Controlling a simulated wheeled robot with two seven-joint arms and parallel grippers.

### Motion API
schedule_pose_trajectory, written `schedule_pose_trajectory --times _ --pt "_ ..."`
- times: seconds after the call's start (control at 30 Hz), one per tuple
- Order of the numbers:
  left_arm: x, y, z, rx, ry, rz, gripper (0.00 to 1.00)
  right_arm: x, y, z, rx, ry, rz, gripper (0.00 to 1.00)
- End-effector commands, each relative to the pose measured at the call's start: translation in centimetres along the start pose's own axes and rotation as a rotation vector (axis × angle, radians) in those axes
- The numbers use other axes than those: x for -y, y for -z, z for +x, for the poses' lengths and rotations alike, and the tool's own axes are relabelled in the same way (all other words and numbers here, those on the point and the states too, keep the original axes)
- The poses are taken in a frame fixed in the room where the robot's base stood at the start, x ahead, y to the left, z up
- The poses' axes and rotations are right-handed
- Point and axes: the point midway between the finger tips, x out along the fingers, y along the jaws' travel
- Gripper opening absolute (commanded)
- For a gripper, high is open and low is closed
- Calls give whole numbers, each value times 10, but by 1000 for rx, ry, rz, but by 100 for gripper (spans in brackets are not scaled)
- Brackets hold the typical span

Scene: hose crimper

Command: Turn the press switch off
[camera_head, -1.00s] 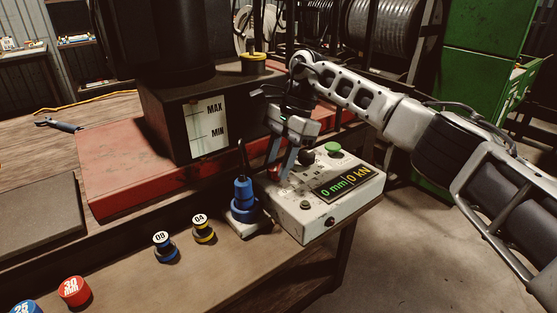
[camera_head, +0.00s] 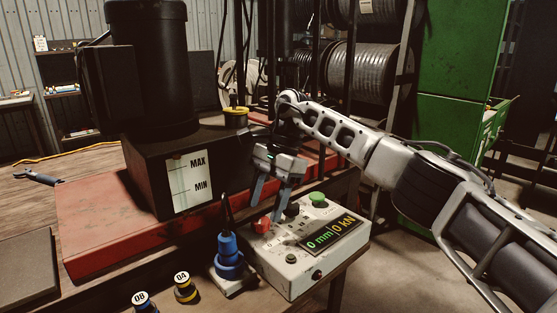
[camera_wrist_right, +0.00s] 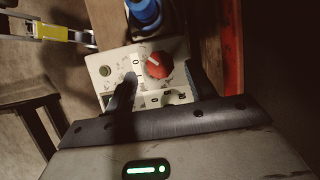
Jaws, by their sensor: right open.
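The press control box (camera_head: 290,283) is white, with a green and yellow readout of "0 mm|0 kN". A red knob (camera_head: 262,225) sits on its top near the left corner. In the right wrist view the red knob (camera_wrist_right: 158,66) has a white pointer mark, with a "0" label to its left. My right gripper (camera_head: 266,209) is open and empty, pointing down just above the red knob. In the right wrist view its dark fingers (camera_wrist_right: 160,76) lie on either side of the knob, apart from it. My left gripper is not in view.
A blue plug (camera_head: 228,257) stands left of the box. The black press block (camera_head: 150,185) on its red base (camera_head: 95,235) is behind left. Small "08" and "04" pieces stand in front.

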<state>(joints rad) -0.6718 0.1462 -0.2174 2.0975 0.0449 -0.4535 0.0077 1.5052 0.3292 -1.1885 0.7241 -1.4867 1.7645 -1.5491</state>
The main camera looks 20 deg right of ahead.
Motion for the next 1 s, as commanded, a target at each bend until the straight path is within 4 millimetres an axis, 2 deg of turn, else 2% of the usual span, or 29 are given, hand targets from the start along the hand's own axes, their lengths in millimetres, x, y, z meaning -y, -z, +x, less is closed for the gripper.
schedule_pose_trajectory --times 0.2,0.4,0.5,0.7,1.0 --pt "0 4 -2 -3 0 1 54 1 -2 -58 -1 6 3 56" --pt "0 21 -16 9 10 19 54 1 -4 -103 0 0 4 56" --pt "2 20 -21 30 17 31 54 0 -4 -118 0 0 2 56" --pt "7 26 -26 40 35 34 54 0 -2 -130 0 0 1 56" --pt "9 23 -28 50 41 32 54 0 0 -132 -1 0 -1 56"
